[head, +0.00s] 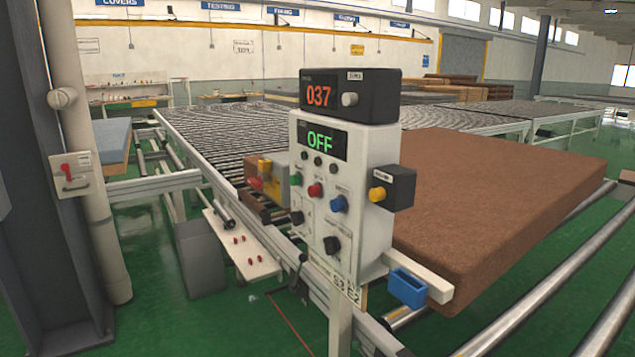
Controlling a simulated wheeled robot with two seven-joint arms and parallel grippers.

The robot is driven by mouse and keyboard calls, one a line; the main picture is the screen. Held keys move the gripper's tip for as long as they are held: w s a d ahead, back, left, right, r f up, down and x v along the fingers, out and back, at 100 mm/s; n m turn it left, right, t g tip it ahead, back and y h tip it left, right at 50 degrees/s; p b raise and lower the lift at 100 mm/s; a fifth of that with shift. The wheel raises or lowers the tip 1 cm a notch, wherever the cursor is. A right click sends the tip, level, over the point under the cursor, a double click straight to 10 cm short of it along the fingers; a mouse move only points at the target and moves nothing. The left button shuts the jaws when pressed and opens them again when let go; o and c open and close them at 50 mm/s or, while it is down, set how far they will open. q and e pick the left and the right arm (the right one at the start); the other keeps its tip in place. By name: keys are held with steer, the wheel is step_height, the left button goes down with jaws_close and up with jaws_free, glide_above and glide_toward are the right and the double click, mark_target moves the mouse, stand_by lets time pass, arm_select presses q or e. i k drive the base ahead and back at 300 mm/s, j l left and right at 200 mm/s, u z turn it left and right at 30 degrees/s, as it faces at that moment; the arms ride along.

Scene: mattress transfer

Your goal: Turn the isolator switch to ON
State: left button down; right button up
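A pale control box (366,222) stands on a post in the middle of the view. Its display (320,140) reads OFF in green. Neither of my grippers is in view.
A black unit (376,92) showing 037 tops the box. A yellow button (377,194) sits on its right side. A brown mattress slab (500,190) lies behind, beside roller conveyors (225,125). A column at left carries a plate with a red lever (67,172). Green floor shows between.

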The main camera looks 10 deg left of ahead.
mark_target(257, 183)
steer(key=i+j+z, duration=0.15)
steer(key=z, duration=0.3)
steer(key=i+j+z, duration=0.1)
steer(key=j+z, duration=0.3)
steer(key=i+j+z, duration=0.1)
steer(key=z, duration=0.35)
steer(key=j+z, duration=0.7)
steer(key=z, duration=0.15)
